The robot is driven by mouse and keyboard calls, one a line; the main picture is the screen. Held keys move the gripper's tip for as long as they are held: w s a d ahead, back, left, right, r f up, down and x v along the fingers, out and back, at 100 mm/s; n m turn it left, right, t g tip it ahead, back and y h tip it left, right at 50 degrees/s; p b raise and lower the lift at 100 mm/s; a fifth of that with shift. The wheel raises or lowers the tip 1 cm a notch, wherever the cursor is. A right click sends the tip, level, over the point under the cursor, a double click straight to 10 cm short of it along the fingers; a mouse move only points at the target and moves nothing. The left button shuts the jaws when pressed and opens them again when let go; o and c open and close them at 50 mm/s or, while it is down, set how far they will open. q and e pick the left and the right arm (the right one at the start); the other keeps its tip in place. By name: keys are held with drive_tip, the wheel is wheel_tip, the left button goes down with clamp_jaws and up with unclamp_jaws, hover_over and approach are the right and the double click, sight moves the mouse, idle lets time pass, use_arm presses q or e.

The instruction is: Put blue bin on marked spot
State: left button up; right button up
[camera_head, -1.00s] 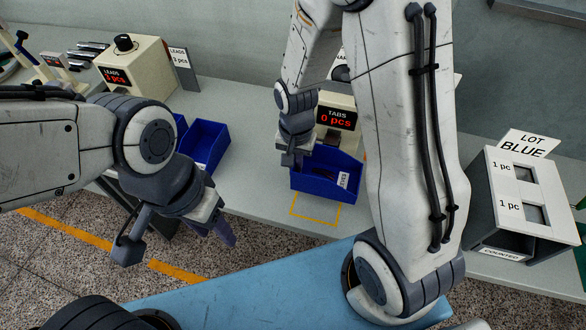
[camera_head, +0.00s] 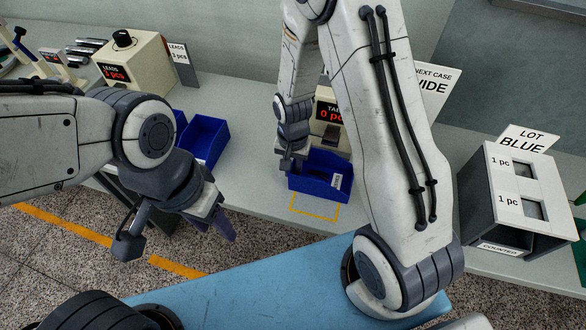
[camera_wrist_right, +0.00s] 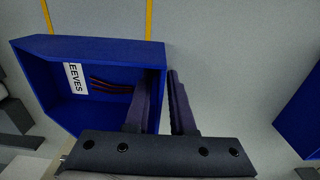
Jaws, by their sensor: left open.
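The blue bin (camera_head: 313,187), with a white label and a few thin red strips inside, is at the bench's front, below the TABS counter. A yellow outline (camera_head: 315,219) is marked on the bench just in front of it; its lines meet the bin's edge in the right wrist view. My right gripper (camera_head: 291,164) is at the bin's left wall. My left gripper (camera_head: 222,222) is open and empty, away from the bin.
More blue bins (camera_head: 208,140) stand left of it on the bench. The LEADS counter (camera_head: 135,65) is at the back left and the TABS counter (camera_head: 327,112) behind the bin. A grey LOT BLUE box (camera_head: 512,195) stands at the right. My right arm hides part of the bench.

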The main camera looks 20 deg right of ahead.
drive_tip(key=shift+r, duration=0.1)
drive_tip(key=shift+r, duration=0.2)
wheel_tip(320, 180, up, 11)
drive_tip(key=shift+r, duration=0.2)
drive_tip(key=s+a+r+n, duration=0.4)
drive_tip(key=s+n, duration=0.3)
drive_tip(key=s, duration=0.2)
drive_tip(key=s+a+r+n+y, duration=0.1)
drive_tip(key=s+a+r+n, duration=0.3)
drive_tip(key=s+n, duration=0.3)
drive_tip(key=s+a, duration=0.1)
drive_tip(key=s, duration=0.2)
drive_tip(key=shift+s+a, duration=0.15)
drive_tip(key=shift+a, duration=0.15)
drive_tip(key=shift+r, duration=0.1)
